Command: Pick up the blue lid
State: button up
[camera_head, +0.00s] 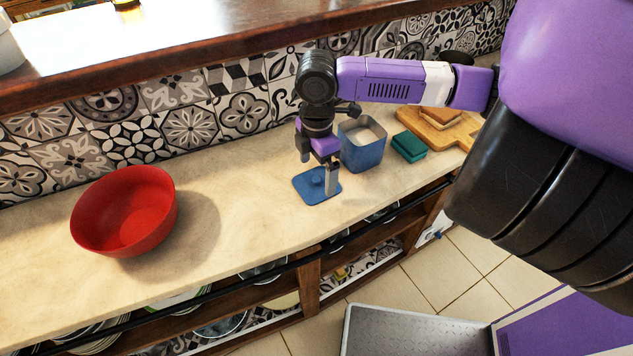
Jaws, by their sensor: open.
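The blue lid (312,193) lies flat on the stone counter, a rounded square with a small knob (318,181) on top. My gripper (319,176) points down right above the lid, with its fingers apart around the knob area. One finger comes down at the lid's right part and one is farther back on the left. I cannot tell whether either finger touches the lid or the knob. A blue square container (362,152) with an open top and pale contents stands just behind and to the right of the lid.
A red bowl (125,212) stands on the counter to the left. A green block-like item (409,147) and a wooden board (437,131) with bread-like slices are to the right. A tiled wall (190,125) rises behind. The counter between bowl and lid is clear.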

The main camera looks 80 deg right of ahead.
aim_at(316, 182)
jog(key=shift+f, duration=1.45)
jog(key=shift+c, duration=0.4)
jog(key=shift+w, duration=0.1)
jog(key=c, duration=0.9)
jog(key=shift+r, duration=0.1)
